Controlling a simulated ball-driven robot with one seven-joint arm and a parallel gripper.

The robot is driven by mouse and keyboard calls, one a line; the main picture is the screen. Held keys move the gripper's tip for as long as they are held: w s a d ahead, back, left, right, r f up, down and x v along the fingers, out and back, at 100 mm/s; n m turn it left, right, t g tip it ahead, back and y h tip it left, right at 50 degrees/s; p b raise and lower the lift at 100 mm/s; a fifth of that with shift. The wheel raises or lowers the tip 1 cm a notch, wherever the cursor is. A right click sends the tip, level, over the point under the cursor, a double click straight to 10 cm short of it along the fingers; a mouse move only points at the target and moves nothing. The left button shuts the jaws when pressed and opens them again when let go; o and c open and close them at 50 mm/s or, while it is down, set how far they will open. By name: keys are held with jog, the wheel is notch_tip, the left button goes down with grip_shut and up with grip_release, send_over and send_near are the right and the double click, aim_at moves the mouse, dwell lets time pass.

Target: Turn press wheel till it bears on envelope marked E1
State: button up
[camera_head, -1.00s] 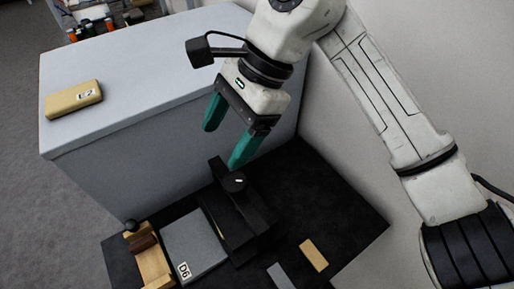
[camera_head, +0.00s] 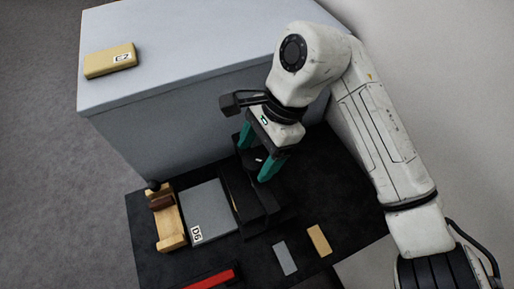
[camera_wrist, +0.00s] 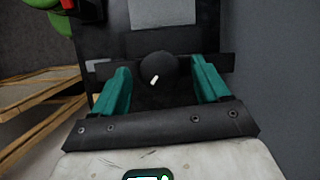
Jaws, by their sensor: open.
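The press wheel (camera_head: 259,159) is a small black knob with a white mark, on top of the black press (camera_head: 250,200). In the wrist view the wheel (camera_wrist: 156,70) sits between my teal fingers. My gripper (camera_head: 254,163) is open, one finger on each side of the wheel; I cannot tell whether either finger touches it. No label reading E1 shows in any view. What lies under the press is hidden by its frame and my gripper.
A grey slab marked D6 (camera_head: 208,208), a wooden stand (camera_head: 167,222), a grey strip (camera_head: 285,258), a tan strip (camera_head: 319,240) and a red-topped object (camera_head: 212,279) are around the press on the black surface (camera_head: 350,215).

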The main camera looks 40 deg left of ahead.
jog(key=shift+s+f, duration=0.1)
jog(key=shift+f, duration=0.1)
jog(key=c, duration=1)
jog(key=shift+m+b, duration=0.3)
jog(key=shift+m, duration=0.1)
